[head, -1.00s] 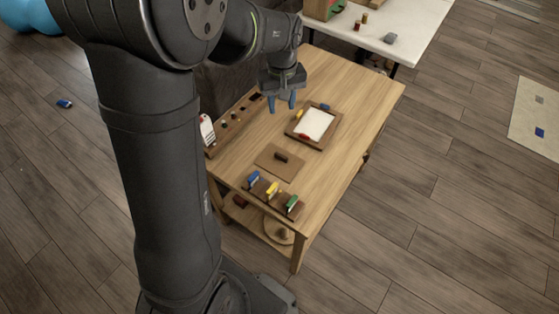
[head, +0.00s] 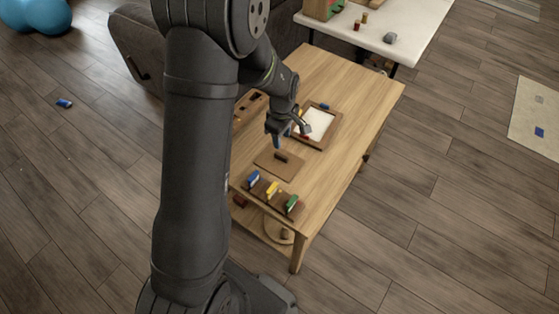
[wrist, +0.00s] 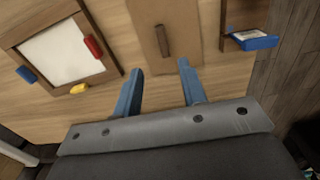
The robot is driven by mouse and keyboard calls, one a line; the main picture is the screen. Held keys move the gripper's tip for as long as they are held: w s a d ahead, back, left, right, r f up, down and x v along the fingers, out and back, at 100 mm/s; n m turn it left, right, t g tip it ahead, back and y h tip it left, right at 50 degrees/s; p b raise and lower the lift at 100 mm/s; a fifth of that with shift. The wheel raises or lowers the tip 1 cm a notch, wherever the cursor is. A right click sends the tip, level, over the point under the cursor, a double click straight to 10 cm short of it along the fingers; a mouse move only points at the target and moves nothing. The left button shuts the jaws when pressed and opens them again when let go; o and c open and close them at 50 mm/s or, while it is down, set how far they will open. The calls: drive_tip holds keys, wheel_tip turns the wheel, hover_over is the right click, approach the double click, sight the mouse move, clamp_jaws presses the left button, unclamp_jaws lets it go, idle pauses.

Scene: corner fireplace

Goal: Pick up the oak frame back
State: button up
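The oak frame back (head: 287,172) is a flat tan-brown board with a dark bar-shaped handle, lying on the wooden table. It also shows at the top middle of the wrist view (wrist: 183,30), its handle upright in the picture. My gripper (head: 283,138) hangs above the board's far side in the head view. In the wrist view my gripper (wrist: 160,72) is open and empty, its two blue fingers apart, with the handle just beyond and between the tips. Nothing touches the handle as far as I can see.
A brown frame (head: 334,131) with a white panel and red, yellow and blue tabs lies behind the board. A rack (head: 277,197) with blue, yellow and green pieces stands at the table's near end. The right side of the table (head: 345,165) is clear.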

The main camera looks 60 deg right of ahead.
sight(280, 155)
wheel_tip(280, 155, down, 3)
drive_tip(key=shift+w+a+f, duration=0.1)
drive_tip(key=shift+a+f, duration=0.05)
drive_tip(key=shift+f, duration=1.2)
drive_tip(key=shift+a+f, duration=0.1)
drive_tip(key=shift+f, duration=1.25)
clamp_jaws()
